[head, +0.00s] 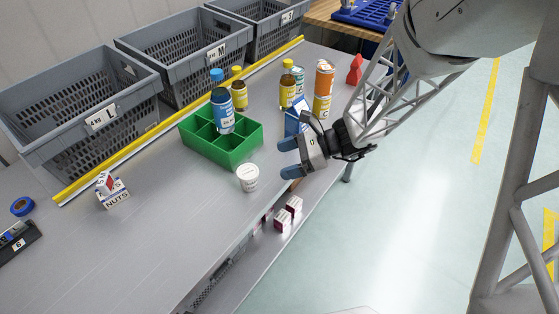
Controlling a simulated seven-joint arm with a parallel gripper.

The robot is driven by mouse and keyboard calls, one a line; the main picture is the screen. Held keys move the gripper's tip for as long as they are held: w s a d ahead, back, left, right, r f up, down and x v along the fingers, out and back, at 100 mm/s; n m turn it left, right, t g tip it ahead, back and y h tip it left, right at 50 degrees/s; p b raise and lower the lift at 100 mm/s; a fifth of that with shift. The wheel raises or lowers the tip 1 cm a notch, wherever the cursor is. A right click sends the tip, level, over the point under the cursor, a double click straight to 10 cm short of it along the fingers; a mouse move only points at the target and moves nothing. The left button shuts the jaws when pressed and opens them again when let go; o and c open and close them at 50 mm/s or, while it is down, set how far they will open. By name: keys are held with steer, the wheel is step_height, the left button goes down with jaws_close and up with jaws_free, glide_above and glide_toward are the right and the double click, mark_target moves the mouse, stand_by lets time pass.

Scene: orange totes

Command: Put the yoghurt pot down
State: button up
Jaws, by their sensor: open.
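The yoghurt pot (248,178) is a small white tub with faint print on its side. It stands upright on the grey table near the front edge, just in front of the green divided crate. My gripper (286,159) is to the right of the pot, with its blue-tipped fingers apart and pointing left. It is open and empty, and a gap shows between it and the pot.
The green crate (246,150) holds a blue bottle (222,112). Several bottles and cans stand behind my gripper, beside a blue carton (293,120). Grey bins (75,103) line the back. A nuts carton (112,192) stands left. The table's front-left area is clear.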

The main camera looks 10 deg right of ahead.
steer(key=shift+d+r, duration=0.1)
steer(key=shift+d, duration=0.15)
stand_by(0.6)
steer(key=s+d+r+n+h, duration=0.3)
steer(key=s+r+n+h, duration=0.4)
steer(key=s+r+n, duration=0.1)
steer(key=s+d+r+n+t+h, duration=0.1)
steer(key=s+d+r+n+h, duration=0.3)
steer(key=s+r+n, duration=0.5)
steer(key=n+h, duration=0.1)
steer(key=h, duration=0.1)
steer(key=shift+s+n+h, duration=0.4)
